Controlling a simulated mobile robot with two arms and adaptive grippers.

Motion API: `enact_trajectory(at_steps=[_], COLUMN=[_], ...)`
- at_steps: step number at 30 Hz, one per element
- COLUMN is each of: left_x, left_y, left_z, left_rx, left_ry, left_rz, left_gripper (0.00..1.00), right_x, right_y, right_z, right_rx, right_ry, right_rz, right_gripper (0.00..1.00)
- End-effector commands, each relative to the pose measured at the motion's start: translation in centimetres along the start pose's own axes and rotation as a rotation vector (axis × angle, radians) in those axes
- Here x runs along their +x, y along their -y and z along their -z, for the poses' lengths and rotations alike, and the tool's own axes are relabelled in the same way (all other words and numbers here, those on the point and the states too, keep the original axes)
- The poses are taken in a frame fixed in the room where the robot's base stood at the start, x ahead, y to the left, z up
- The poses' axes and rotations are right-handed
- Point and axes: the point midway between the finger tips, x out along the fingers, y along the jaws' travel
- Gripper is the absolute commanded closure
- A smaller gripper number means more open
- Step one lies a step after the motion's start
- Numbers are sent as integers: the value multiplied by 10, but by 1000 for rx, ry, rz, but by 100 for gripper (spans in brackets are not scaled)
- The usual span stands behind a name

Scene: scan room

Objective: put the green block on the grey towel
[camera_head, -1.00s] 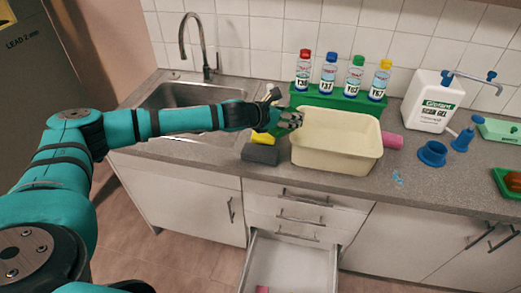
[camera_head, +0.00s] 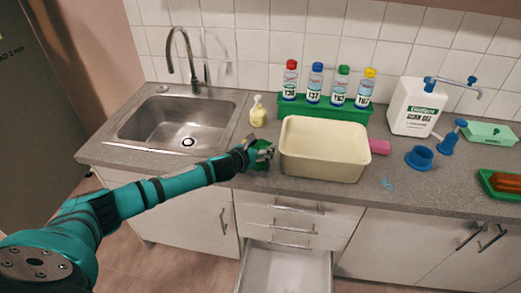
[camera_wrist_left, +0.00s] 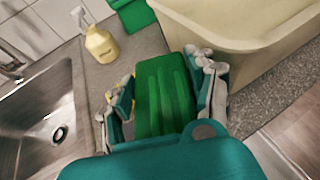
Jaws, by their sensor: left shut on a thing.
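My left gripper (camera_head: 262,157) is shut on the green block (camera_wrist_left: 163,95), low by the counter's front part, just left of the cream tub. In the left wrist view the gripper (camera_wrist_left: 168,92) has its fingers on both sides of the block, which is ridged and fills the space between them. Only small green parts of it show in the head view. I cannot make out the grey towel; my gripper and arm cover the counter there. A small yellow bit (camera_wrist_left: 107,97) peeks out beside one finger. My right gripper is not in view.
The cream tub (camera_head: 325,168) stands close right of my gripper. Behind it is a green rack (camera_head: 347,112) with several bottles. A pink roll (camera_head: 379,146) is right of the tub. A drawer (camera_head: 285,270) is open below.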

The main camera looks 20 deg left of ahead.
Motion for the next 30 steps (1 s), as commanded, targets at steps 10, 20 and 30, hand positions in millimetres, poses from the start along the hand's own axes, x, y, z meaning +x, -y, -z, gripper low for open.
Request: enact_trajectory(at_steps=[10, 20, 30], left_x=[4, 5, 3], left_y=[0, 0, 0], left_z=[6, 11, 6], left_rx=[1, 1, 0], left_ry=[4, 1, 2], left_rz=[1, 0, 1], left_gripper=[89, 20, 19], right_x=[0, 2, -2], right_y=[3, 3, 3], right_z=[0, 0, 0], right_rx=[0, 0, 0], right_ry=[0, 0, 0], right_rz=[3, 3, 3], right_gripper=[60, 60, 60])
